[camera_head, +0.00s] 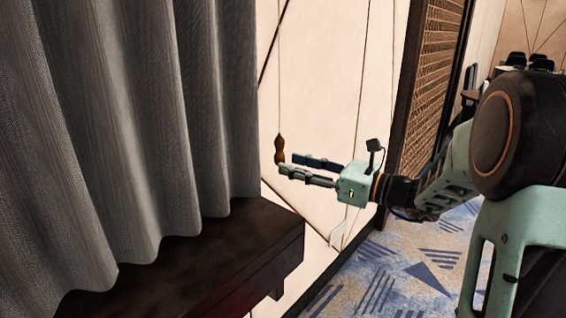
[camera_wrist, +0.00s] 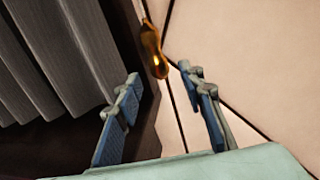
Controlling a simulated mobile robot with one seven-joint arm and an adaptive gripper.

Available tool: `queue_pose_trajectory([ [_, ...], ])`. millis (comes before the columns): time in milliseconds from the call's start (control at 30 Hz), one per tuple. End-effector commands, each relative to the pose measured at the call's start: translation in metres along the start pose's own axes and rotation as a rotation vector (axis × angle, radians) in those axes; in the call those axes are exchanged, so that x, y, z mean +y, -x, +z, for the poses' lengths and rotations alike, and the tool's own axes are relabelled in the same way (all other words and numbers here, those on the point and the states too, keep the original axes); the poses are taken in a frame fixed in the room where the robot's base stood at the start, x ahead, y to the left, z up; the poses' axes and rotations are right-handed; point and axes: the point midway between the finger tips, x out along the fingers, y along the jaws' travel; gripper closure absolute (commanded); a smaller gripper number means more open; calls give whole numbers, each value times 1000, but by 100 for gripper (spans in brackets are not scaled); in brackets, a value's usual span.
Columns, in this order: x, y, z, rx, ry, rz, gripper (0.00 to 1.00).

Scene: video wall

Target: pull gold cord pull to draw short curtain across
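The gold cord pull (camera_head: 279,148) hangs on a thin cord in front of the pale wall panel, just right of the curtain. It also shows in the wrist view (camera_wrist: 153,52), beyond and between the fingertips. My gripper (camera_head: 288,165) reaches left toward it, with its fingertips close below and beside the pull. In the wrist view my gripper (camera_wrist: 160,80) has its two fingers spread apart with nothing between them. Whether a finger touches the pull, I cannot tell. The grey curtain (camera_head: 130,120) hangs in folds at the left.
A dark wooden ledge or cabinet (camera_head: 250,240) stands under the curtain, below and left of my gripper. A dark woven-panel frame (camera_head: 425,85) stands to the right, near my arm. Patterned blue carpet (camera_head: 400,280) covers the floor.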

Motion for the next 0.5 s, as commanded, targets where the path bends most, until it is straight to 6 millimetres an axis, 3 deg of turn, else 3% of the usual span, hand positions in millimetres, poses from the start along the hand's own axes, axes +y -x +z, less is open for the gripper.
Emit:
queue_pose_trajectory([
  [200, -1, 47, -1, 1, -1, -5, 64],
  [500, 0, 74, -2, 2, -2, 0, 64],
])
